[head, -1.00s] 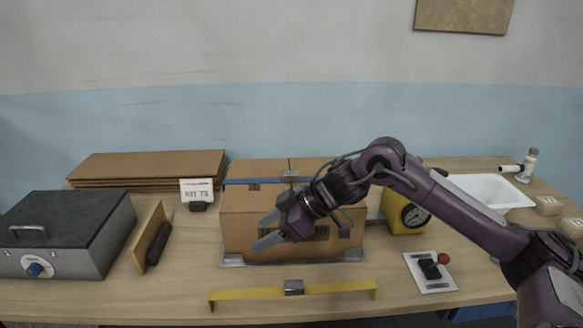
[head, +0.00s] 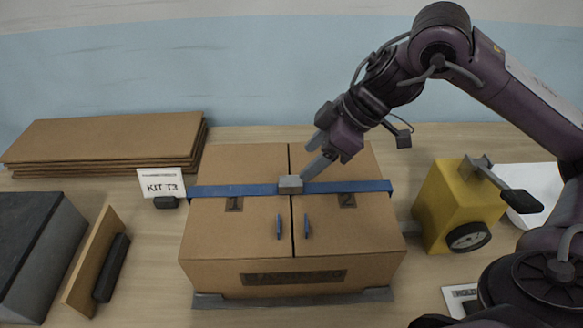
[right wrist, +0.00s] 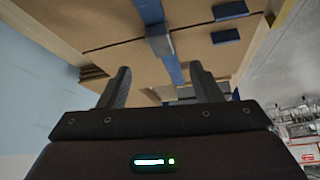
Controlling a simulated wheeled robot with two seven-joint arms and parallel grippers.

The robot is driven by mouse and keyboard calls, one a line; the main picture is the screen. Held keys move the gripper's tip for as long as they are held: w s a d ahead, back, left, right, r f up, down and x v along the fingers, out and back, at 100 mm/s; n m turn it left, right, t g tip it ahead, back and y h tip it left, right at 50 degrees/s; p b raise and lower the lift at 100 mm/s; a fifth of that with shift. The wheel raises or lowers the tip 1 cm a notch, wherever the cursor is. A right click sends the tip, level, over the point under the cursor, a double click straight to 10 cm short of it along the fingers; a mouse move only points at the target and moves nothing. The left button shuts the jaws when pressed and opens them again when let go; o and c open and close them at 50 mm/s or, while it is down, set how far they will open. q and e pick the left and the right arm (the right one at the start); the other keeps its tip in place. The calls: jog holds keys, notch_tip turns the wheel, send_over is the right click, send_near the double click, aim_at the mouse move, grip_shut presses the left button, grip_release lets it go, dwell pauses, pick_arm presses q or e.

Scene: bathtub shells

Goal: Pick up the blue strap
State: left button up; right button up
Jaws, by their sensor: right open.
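The blue strap (head: 240,190) lies across the top of the cardboard box (head: 290,272), with a grey buckle (head: 290,184) at its middle. My right gripper (head: 315,152) is open and empty, just above and behind the buckle, its fingers pointing down and to the left. In the right wrist view the strap (right wrist: 172,68) and buckle (right wrist: 160,41) show beyond the two spread fingers (right wrist: 160,88); the strap is not between them as far as I can tell. My left gripper is not in view.
A yellow device with a dial (head: 455,205) stands right of the box. Stacked cardboard sheets (head: 100,142) and a KIT T3 card (head: 161,183) are at the left. A wooden board with a black handle (head: 95,262) and a dark-topped grey case (head: 35,245) stand at the front left.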

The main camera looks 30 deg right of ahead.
aim_at(292, 181)
jog(key=shift+a+f, duration=0.25)
jog(key=shift+f, duration=0.15)
jog(key=p+x, duration=0.1)
jog(key=x, duration=0.4)
jog(key=shift+s+f+p, duration=0.1)
jog(key=shift+f+p, duration=0.2)
jog(key=shift+a+f, duration=0.1)
jog(key=shift+f, duration=0.2)
jog(key=shift+w+f, duration=0.15)
jog(key=shift+w, duration=0.05)
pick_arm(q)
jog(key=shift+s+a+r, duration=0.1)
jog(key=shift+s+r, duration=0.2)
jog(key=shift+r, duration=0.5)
pick_arm(e)
jog(key=c, duration=1.2)
